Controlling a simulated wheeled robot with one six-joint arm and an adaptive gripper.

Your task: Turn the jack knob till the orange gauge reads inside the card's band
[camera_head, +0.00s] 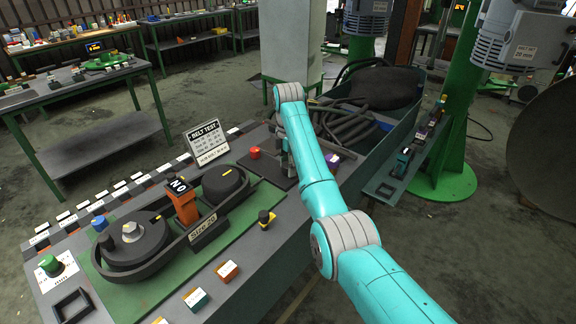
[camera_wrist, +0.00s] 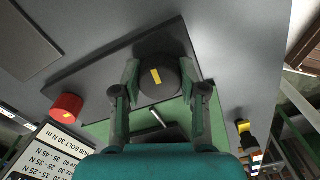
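The orange gauge (camera_head: 183,205) stands over the belt between two dark pulleys; its dark face shows white characters that look like "NO". The card (camera_head: 207,142), headed "BELT TEST", stands behind the rig; part of its list shows in the wrist view (camera_wrist: 47,155), with ranges such as "25-35 N". A dark round knob with a yellow mark, apparently the jack knob (camera_wrist: 160,77), sits on a black plate. My gripper (camera_wrist: 160,76) has one finger on each side of it; contact is unclear. In the head view my arm largely hides the knob and gripper.
A black and yellow knob (camera_head: 266,219) is at the bench's front edge. A "SIZE 20" label (camera_head: 203,232) is before the belt. A bin (camera_head: 395,135) with hoses lies at the right.

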